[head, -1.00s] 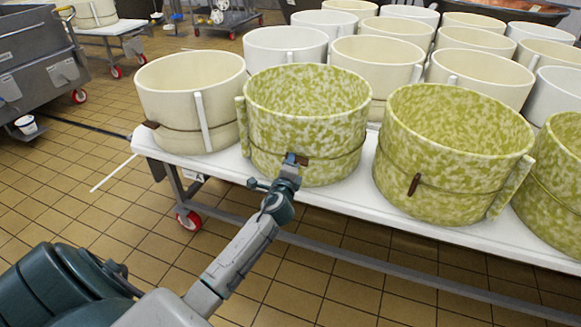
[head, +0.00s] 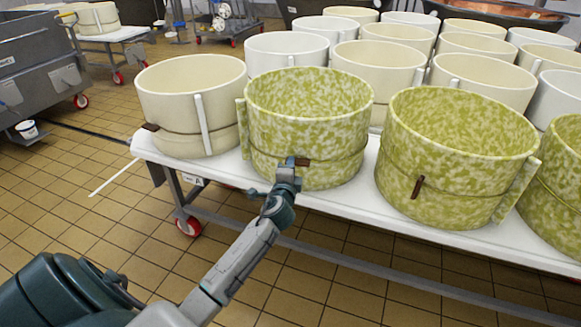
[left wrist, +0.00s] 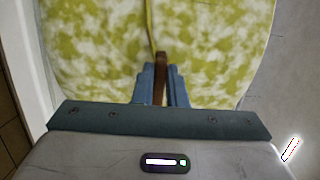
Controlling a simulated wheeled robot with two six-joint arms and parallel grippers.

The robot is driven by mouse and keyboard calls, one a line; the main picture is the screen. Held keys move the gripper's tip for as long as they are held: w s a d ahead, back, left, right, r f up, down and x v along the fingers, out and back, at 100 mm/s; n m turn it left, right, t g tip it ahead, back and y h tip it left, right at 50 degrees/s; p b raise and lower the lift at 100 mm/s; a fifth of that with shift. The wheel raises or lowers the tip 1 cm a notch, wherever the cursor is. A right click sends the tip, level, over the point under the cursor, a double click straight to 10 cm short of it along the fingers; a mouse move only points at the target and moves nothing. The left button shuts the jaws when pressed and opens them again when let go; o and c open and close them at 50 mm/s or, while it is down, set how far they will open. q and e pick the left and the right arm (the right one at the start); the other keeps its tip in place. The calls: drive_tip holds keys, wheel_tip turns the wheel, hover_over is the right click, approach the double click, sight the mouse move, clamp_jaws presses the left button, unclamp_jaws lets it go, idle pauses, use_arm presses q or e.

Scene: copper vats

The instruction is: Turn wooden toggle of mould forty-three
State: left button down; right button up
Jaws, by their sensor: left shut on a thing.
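A green-mottled round mould (head: 330,132) stands on the front row of the white table, with a cord around its middle. A small brown wooden toggle (head: 303,162) lies against its front wall at the cord, about level. My left gripper (head: 291,164) is at the front of this mould, shut on the toggle. In the left wrist view the toggle (left wrist: 161,72) stands between the two blue fingers (left wrist: 160,90), with the cord running away from its end. The finger tips hide part of the toggle. I can read no mould number. My right gripper is out of view.
Another green-mottled mould (head: 450,165) with an upright brown toggle (head: 417,187) stands to the right, and a cream mould (head: 175,105) to the left. More moulds stand close behind. The white table (head: 345,202) has a front edge; the tiled floor (head: 110,235) before it is clear.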

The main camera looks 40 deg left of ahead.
use_arm(q)
drive_tip(key=c, duration=1.5)
unclamp_jaws()
drive_tip(key=shift+o, duration=0.2)
drive_tip(key=v, duration=1.1)
